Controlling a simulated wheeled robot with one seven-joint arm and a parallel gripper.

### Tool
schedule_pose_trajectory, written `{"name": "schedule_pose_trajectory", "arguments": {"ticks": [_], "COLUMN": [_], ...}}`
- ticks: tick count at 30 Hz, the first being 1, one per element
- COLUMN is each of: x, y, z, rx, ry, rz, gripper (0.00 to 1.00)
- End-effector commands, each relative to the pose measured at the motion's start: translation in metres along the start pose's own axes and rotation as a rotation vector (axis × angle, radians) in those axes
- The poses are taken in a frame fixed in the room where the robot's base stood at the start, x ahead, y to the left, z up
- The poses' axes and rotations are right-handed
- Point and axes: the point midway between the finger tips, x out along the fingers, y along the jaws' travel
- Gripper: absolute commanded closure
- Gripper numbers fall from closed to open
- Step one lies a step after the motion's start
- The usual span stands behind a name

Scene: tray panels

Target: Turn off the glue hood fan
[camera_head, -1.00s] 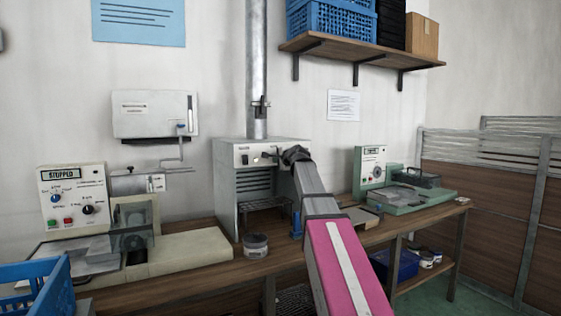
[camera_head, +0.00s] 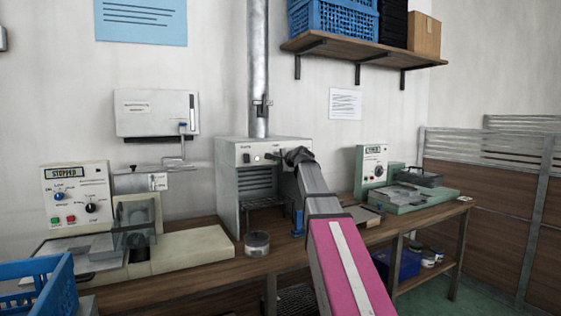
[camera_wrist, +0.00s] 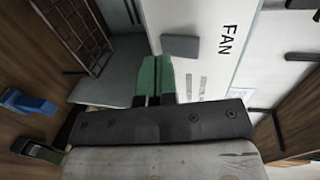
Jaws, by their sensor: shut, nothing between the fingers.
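The glue hood (camera_head: 227,172) is a pale grey box in the middle of the bench, with a metal duct rising from its top. Its front panel has a dark switch (camera_head: 246,158) at the left and a small pale round spot (camera_head: 257,157) beside it. In the wrist view the word FAN (camera_wrist: 227,40) is printed beside a grey switch block (camera_wrist: 181,45). My gripper (camera_head: 271,155) is at the panel, right of the switch. Its green fingertips (camera_wrist: 154,62) are together and empty, close to the switch block; I cannot tell whether they touch it.
A machine with a STOPPED display (camera_head: 65,172) stands at the left, and a green machine (camera_head: 372,165) at the right. A clear jar (camera_head: 257,244) sits before the hood. A blue crate (camera_head: 35,290) is at the lower left. A shelf (camera_head: 365,52) hangs above.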

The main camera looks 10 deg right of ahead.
Motion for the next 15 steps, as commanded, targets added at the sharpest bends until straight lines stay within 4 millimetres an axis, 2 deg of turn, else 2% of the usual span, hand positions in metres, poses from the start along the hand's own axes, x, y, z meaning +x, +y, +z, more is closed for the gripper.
{"name": "schedule_pose_trajectory", "arguments": {"ticks": [15], "x": [-0.093], "y": [0.042], "z": [0.003], "rx": [0.001], "ry": [0.001], "rz": [-0.001], "gripper": [1.00]}}
